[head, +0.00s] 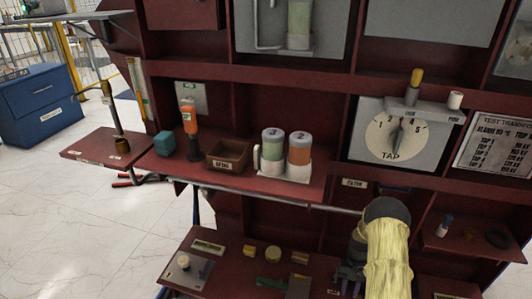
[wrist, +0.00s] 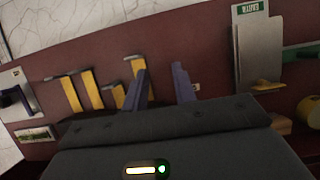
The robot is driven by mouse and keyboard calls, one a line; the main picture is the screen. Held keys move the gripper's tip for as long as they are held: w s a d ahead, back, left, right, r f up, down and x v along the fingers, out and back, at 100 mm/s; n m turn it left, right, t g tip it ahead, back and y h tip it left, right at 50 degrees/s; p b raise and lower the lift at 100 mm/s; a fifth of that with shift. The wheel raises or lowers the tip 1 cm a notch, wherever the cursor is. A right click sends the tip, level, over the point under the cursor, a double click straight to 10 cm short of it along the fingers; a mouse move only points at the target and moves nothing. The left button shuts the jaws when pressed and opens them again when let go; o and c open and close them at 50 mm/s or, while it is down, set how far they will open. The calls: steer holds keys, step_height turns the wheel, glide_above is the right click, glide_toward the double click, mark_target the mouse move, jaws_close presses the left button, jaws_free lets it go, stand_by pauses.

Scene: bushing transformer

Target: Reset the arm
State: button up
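My arm, in a yellow sleeve with a dark round joint, reaches down at the lower right of the head view. My gripper (head: 348,280) shows small and dark beside the sleeve, over the lower red shelf (head: 228,270). In the wrist view my gripper (wrist: 162,84) has two blue-grey fingers standing apart, with nothing between them. Yellow-handled pieces (wrist: 92,90) lie on the red surface left of the fingers and look apart from them, though one is close to the left finger. The fingers' lower parts are hidden behind the dark gripper body.
A long rod (head: 285,202) runs under the upper shelf, near my arm's joint. That shelf holds an orange tool (head: 190,128), an open box (head: 228,158) and two canisters (head: 272,147). A TAP dial (head: 397,135) is above my arm. Clear floor (head: 75,240) lies left.

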steer(key=s+a+r+n+t+h, duration=0.15)
steer(key=a+r, duration=0.25)
steer(key=r, duration=0.7)
steer(key=a+r+t+y, duration=0.15)
steer(key=a+r, duration=0.25)
steer(key=r, duration=0.7)
steer(key=s+a+r+n+t+h, duration=0.1)
steer(key=s+a+r+t, duration=0.15)
steer(key=s+r, duration=0.45)
steer(key=s+a+r+n+t, duration=0.1)
steer(key=s+a+r, duration=0.3)
steer(key=s+r, duration=0.35)
steer(key=w+p+v, duration=0.3)
steer(key=p+v, duration=1.5)
steer(key=p, duration=0.1)
steer(key=w+r+p+v, duration=0.1)
steer(key=w+p+v, duration=0.3)
steer(key=p+v, duration=1.5)
steer(key=shift+a+r, duration=0.3)
steer(key=shift+a, duration=0.1)
